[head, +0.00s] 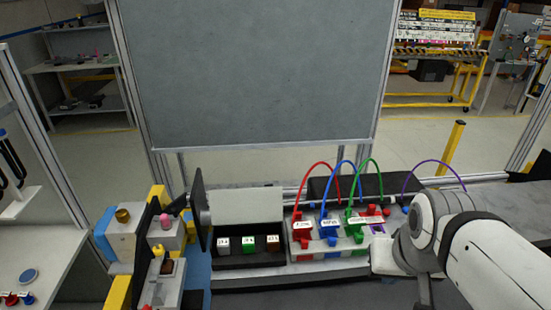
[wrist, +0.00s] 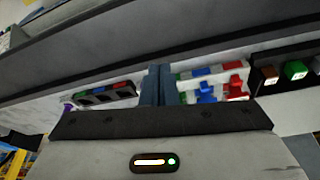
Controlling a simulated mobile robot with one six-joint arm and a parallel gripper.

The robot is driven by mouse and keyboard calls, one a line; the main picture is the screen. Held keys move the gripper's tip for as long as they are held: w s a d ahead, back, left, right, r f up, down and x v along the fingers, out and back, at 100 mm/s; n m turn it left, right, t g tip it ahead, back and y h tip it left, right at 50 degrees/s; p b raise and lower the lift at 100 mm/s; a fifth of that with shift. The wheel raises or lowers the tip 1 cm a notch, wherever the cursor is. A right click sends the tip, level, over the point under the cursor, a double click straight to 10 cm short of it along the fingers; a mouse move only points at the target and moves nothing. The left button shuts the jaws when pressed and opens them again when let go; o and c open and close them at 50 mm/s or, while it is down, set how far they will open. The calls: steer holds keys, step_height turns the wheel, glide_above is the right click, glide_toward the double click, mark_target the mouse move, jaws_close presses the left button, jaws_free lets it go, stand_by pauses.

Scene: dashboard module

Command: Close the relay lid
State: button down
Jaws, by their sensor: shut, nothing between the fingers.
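The relay box (head: 235,262) is a black tray left of centre in the head view, holding white, green and brown cube relays. A pale grey panel (head: 246,205), which looks like its lid, stands raised behind the relays, so the box is open. In the wrist view the relay box (wrist: 262,80) shows at the right edge with brown and green relays; I cannot make out the lid there. My gripper (wrist: 157,72) has its two dark blue fingers together and empty, apart from the box. In the head view my arm is to the right of the box and the fingertips are hidden.
Right of the relay box, a connector block (head: 330,238) carries red, blue and green plugs with cables arching above it. A purple cable (head: 436,163) runs near my arm. A dark upright plate (head: 199,210) stands left of the lid. A large grey board (head: 255,75) rises behind.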

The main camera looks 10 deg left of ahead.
steer(key=shift+d, duration=0.1)
steer(key=shift+s, duration=0.1)
steer(key=w+a+r+n+g+b, duration=0.1)
steer(key=w+a+r, duration=0.4)
steer(key=w+a, duration=0.45)
steer(key=w+a+r+n+g+b, duration=0.1)
steer(key=w+a+r, duration=0.45)
steer(key=w, duration=0.65)
steer(key=w+a+b, duration=0.1)
steer(key=w+a, duration=0.4)
steer(key=a, duration=0.5)
step_height(320, 180, down, 9)
steer(key=s+p, duration=0.1)
steer(key=s, duration=0.1)
steer(key=shift+s+a+f+n+g, duration=0.2)
steer(key=shift+s+n+g, duration=0.1)
steer(key=shift+s, duration=0.05)
steer(key=shift+s, duration=0.1)
